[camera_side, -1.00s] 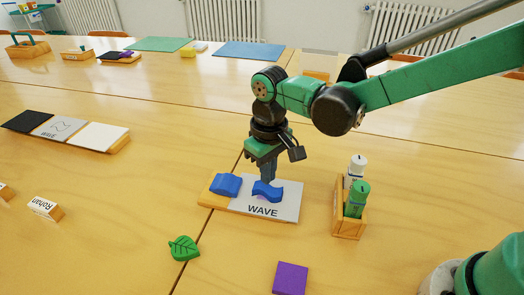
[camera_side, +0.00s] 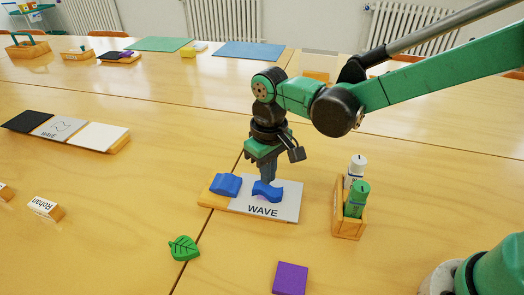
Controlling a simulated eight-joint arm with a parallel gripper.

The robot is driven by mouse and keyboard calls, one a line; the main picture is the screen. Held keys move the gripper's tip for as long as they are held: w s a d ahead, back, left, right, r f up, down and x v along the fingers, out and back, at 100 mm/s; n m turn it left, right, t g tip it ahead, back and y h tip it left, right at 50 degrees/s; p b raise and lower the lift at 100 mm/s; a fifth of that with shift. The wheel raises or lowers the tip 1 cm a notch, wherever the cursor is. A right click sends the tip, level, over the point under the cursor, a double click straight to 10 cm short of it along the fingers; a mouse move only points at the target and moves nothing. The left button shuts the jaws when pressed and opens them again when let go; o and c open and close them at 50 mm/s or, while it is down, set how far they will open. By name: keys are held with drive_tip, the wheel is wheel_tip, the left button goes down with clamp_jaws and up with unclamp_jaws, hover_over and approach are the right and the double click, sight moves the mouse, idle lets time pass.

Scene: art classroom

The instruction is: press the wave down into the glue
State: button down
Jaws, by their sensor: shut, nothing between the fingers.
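A blue wave (camera_side: 268,191) lies on the grey card marked WAVE (camera_side: 285,206), in the middle of the side view. A little pinkish glue (camera_side: 261,198) shows at the wave's lower left edge. My gripper (camera_side: 268,178) is shut and points straight down at the wave's back edge, with nothing between its fingers. Its tips are partly behind the wave, so I cannot tell whether they touch it. A second blue piece (camera_side: 225,184) lies on the left, wooden part of the board (camera_side: 207,195).
A wooden holder (camera_side: 348,224) with a green glue stick (camera_side: 357,199) and a white one (camera_side: 356,167) stands to the right. A green leaf (camera_side: 184,248) and a purple square (camera_side: 290,278) lie in front. A sample board (camera_side: 98,137) is at the left.

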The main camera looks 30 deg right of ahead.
drive_tip(key=shift+f, duration=1.05)
drive_tip(key=shift+r, duration=0.15)
idle(1.0)
drive_tip(key=shift+r, duration=3.4)
